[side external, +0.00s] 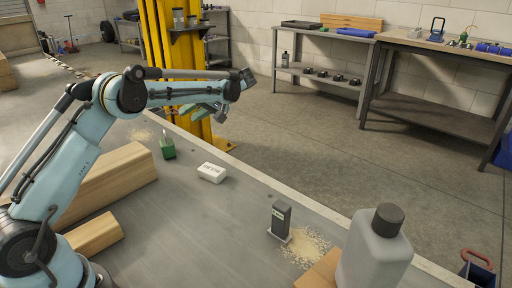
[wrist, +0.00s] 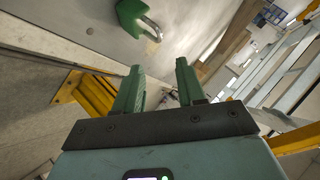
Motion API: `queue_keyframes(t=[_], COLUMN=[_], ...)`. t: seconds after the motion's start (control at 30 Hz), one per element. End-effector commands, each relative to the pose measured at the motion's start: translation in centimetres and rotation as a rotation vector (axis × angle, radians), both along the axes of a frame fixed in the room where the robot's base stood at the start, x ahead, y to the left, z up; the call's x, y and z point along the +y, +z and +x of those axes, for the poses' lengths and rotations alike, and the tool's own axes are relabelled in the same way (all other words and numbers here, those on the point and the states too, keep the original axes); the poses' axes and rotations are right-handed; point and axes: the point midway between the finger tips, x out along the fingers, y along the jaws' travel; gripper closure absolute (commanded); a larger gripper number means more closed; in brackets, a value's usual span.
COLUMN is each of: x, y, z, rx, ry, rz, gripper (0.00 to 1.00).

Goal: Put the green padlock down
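The green padlock (side external: 168,149) stands on the grey flat surface (side external: 190,215), near its far edge, with its shackle pointing up. In the wrist view the padlock (wrist: 130,17) shows at the top, left of centre, beyond my fingertips and partly cut by the frame edge. My gripper (side external: 214,113) is raised, up and to the right of the padlock in the side view, and apart from it. In the wrist view my gripper (wrist: 159,64) has its two green fingers spread with nothing between them.
A white labelled block (side external: 212,172) and a small dark upright device (side external: 281,220) stand on the surface. A grey bottle (side external: 373,255) is at front right. Wooden beams (side external: 110,185) lie at left. A yellow column (side external: 178,50) rises behind my gripper.

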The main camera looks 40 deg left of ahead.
Motion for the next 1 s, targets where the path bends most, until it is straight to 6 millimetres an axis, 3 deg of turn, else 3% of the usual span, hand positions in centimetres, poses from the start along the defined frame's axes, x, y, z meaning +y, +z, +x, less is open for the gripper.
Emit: queue_keyframes(t=[0.27,0.47,0.7,1.0], x=[-1.5,-3.5,-7.3,-12.9], y=[1.5,3.4,5.1,5.3], z=[0.5,-0.6,-3.4,-8.5], rx=[-0.001,-0.01,-0.047,-0.137], ry=[-0.03,-0.201,-0.468,-0.799], rz=[-0.027,-0.167,-0.354,-0.53], gripper=[0.61,0.61,0.61,0.61])
